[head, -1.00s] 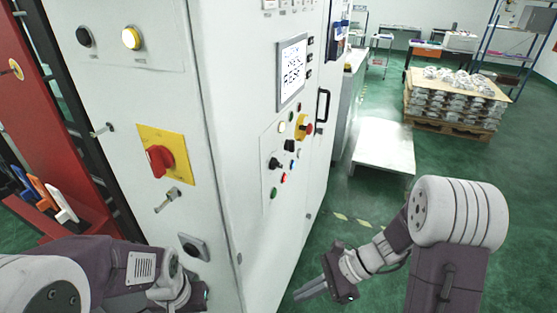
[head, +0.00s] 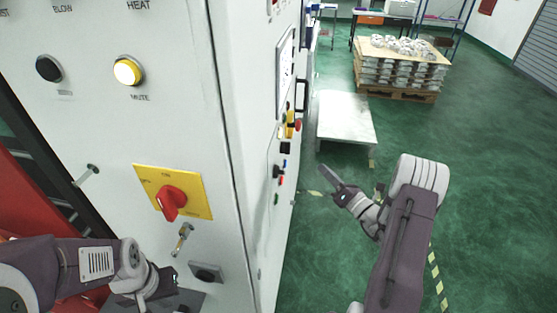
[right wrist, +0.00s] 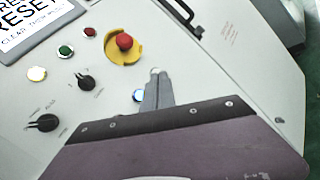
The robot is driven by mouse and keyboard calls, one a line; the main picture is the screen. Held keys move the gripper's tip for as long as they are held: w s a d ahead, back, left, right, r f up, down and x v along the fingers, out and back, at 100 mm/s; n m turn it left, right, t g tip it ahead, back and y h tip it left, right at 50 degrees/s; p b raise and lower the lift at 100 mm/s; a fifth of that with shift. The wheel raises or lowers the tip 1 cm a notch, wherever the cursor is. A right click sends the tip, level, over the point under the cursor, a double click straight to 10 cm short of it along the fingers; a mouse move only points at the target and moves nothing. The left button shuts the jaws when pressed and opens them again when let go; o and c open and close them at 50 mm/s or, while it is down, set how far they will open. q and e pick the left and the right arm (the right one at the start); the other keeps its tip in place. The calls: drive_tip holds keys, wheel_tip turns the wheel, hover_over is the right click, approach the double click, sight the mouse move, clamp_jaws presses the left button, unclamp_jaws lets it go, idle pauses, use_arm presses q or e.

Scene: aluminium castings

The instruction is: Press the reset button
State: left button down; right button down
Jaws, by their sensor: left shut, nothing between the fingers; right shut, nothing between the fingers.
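The control panel is on the right face of a white cabinet, seen nearly edge-on in the head view. In the right wrist view it shows a blue button (right wrist: 138,95), a white button (right wrist: 37,74), a green button (right wrist: 66,50) and small red button (right wrist: 89,31). No button label there is legible enough to tell which is reset. My right gripper (head: 324,172) is shut and empty, apart from the panel. In the right wrist view its fingertips (right wrist: 155,73) overlap the panel beside the blue button. My left gripper (head: 176,279) is shut and empty, low before the cabinet's front.
A red emergency stop (right wrist: 124,42) on a yellow base sits just above my right fingertips in the wrist view. The front face has a red rotary switch (head: 171,202). A low white platform (head: 346,115) stands beyond; green floor is clear rightward.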

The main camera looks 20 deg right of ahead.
sight(285, 164)
drive_tip(key=w+a, duration=0.3)
drive_tip(key=a, duration=0.4)
drive_tip(key=shift+w+a, duration=0.25)
drive_tip(key=shift+a, duration=0.05)
drive_tip(key=shift+a, duration=0.1)
idle(2.1)
drive_tip(key=shift+w+a, duration=0.2)
drive_tip(key=shift+a, duration=0.1)
drive_tip(key=shift+w+a, duration=0.15)
drive_tip(key=shift+a, duration=0.25)
idle(0.6)
drive_tip(key=shift+d, duration=0.15)
drive_tip(key=shift+s+d, duration=0.35)
drive_tip(key=shift+d, duration=0.25)
